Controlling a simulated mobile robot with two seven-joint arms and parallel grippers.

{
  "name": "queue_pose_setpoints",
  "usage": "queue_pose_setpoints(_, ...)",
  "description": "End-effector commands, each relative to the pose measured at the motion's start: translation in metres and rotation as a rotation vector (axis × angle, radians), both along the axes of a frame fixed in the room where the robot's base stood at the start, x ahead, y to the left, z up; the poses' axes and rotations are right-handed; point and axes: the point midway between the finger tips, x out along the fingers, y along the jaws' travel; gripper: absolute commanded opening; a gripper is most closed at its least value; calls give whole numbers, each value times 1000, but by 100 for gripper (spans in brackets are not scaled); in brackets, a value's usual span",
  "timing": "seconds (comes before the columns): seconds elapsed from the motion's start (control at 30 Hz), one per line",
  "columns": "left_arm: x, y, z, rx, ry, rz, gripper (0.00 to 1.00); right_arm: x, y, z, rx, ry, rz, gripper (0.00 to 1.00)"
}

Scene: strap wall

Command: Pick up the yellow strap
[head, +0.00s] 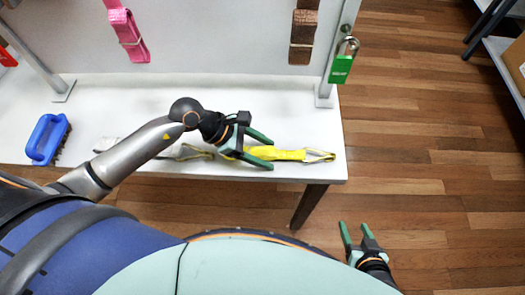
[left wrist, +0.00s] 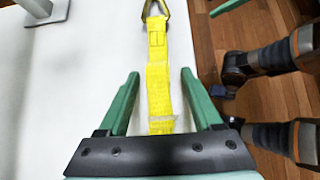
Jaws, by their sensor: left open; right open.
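The yellow strap (head: 290,154) lies flat along the front edge of the white table, its looped end to the right. My left gripper (head: 264,148) is over the strap, partly hiding it. In the left wrist view the yellow strap (left wrist: 158,75) runs between the two open green fingers of my left gripper (left wrist: 160,90), with a gap on both sides. Its metal end is at the top of that view. My right gripper (head: 357,232) is open and empty, away from the table, over the floor.
The white table (head: 90,95) holds a blue-handled brush (head: 47,138) at the left and a pale grey strap or cloth (head: 188,152) beside my left arm. A pink strap (head: 128,35), a brown strap (head: 304,35) and a green padlock (head: 342,65) hang at the back. Wooden floor lies right.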

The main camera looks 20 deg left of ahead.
Motion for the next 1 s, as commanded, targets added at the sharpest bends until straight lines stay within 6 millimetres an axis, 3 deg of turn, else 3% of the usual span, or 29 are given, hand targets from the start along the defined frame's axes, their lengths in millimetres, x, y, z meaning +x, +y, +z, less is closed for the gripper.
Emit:
queue_pose_setpoints(0.1,0,0,0,0,0,0,65,0,0,0,0,0,0,62)
queue_pose_setpoints(0.67,0,1,0,0,1,1,2,0,0,0,0,0,0,62)
queue_pose_setpoints(1.0,0,0,0,-1,0,0,0,0,0,0,0,0,0,62)
